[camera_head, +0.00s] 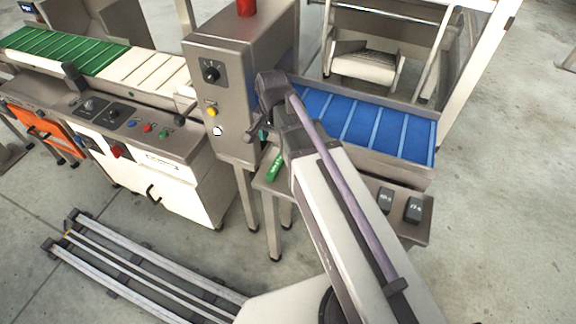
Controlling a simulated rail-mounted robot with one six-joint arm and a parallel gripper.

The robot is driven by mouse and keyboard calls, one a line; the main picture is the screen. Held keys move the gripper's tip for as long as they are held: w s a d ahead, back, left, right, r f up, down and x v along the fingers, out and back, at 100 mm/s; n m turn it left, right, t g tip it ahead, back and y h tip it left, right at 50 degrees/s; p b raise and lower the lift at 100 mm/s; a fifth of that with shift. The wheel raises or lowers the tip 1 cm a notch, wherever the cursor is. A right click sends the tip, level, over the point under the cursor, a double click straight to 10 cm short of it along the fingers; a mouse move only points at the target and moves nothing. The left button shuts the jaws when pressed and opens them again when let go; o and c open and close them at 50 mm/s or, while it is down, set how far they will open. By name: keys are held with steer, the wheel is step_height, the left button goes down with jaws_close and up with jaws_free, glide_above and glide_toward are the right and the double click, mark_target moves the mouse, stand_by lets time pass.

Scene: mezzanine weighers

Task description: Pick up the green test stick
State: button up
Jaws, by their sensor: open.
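The green test stick (275,166) lies on the left end of a low grey metal shelf (270,187), close beside my arm. My gripper (257,134) is above and to the left of the stick in the picture, in front of the grey control cabinet. It looks small and dark, with teal at the fingertips. It is open, and I see nothing between its fingers. It appears apart from the stick. My arm covers the middle of the shelf, just right of the stick.
A blue conveyor (365,122) runs behind and above the shelf. The grey cabinet (240,70) with knob and buttons rises close to my gripper. A white-and-green conveyor (130,65) extends left.

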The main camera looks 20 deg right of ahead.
steer(key=b, duration=0.5)
glide_above(278, 162)
steer(key=f, duration=0.5)
steer(key=shift+w+a+f, duration=0.2)
steer(key=shift+w+f, duration=0.1)
steer(key=shift+w, duration=0.1)
steer(key=f+b, duration=0.5)
steer(key=shift+s+d+f, duration=0.15)
steer(key=shift+s+f, duration=0.05)
steer(key=shift+s, duration=0.15)
steer(key=shift+r, duration=0.25)
steer(key=c, duration=1)
